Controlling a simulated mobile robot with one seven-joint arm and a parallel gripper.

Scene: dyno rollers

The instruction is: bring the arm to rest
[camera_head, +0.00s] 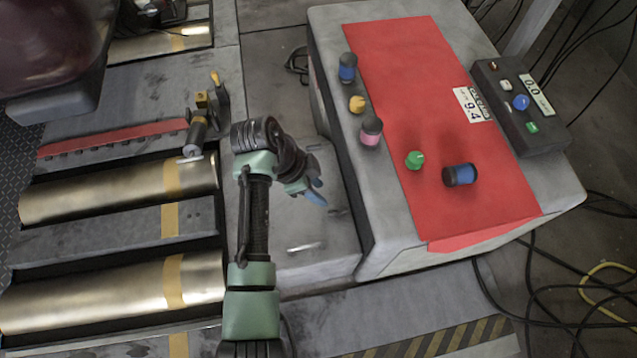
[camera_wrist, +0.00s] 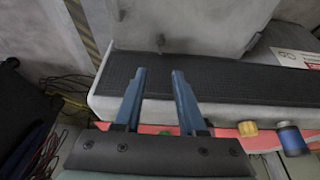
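My gripper (camera_wrist: 157,85) shows in the wrist view with its two blue fingers apart and nothing between them. In the head view my arm reaches up from the bottom, and the gripper (camera_head: 316,194) hangs at its bent end, left of the grey cabinet (camera_head: 385,225). The fingers are small there and partly hidden by the wrist. They appear clear of the things on the cabinet.
A black control box (camera_head: 520,105) stands at right. Metal rollers (camera_head: 110,190) lie left. Cables (camera_head: 560,290) cover the floor at right.

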